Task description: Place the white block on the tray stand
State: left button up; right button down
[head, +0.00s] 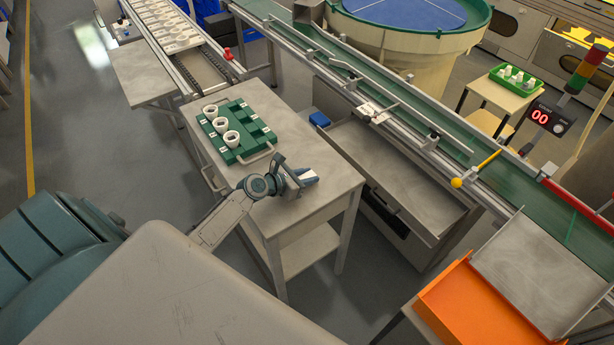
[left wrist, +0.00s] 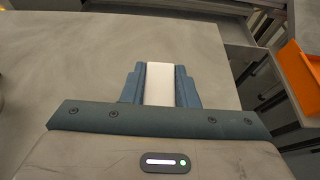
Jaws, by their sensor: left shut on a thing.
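My left gripper (head: 307,177) is low over the right part of the grey metal stand (head: 325,172). It is shut on the white block; in the left wrist view the block (left wrist: 160,83) shows as a white strip between the two blue-grey fingers. I cannot tell whether the block touches the stand top. My right gripper is not in view.
The bare stand top (left wrist: 50,50) surrounds the gripper. A green conveyor (head: 400,110) with metal rails runs behind it. An orange bin (head: 468,305) is at the lower right. A smaller table (head: 502,97) with a bright green tray (head: 516,79) stands at the far right.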

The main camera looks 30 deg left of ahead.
pick_arm(q)
jog(key=shift+f, duration=0.1)
jog(key=o, duration=1)
jog(key=shift+c, duration=0.2)
jog(key=shift+r, duration=0.25)
jog(key=v, duration=1.2)
jog(key=shift+a, duration=0.1)
jog(key=shift+f, duration=0.1)
